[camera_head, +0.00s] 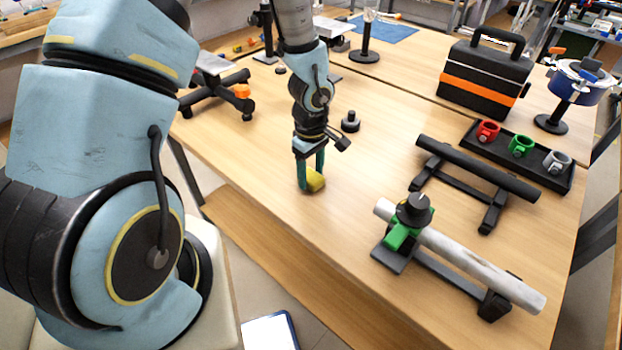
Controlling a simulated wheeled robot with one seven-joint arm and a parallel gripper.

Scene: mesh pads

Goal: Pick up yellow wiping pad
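The yellow wiping pad (315,181) lies on the wooden table near its front left edge. My gripper (311,184) points down at the pad, with its teal fingers reaching to table height. One finger stands at the left of the pad and the other is behind or over its right part. The fingers look spread apart, with the pad between or just in front of them. I cannot tell whether they touch it. Part of the pad is hidden by the near finger.
A pipe (470,258) on a stand with a green clamp (404,236) lies at the front right. A black bar (478,168) on a stand is behind it. A small black knob (350,122) stands right of my gripper. A black toolbox (484,82) is at the back.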

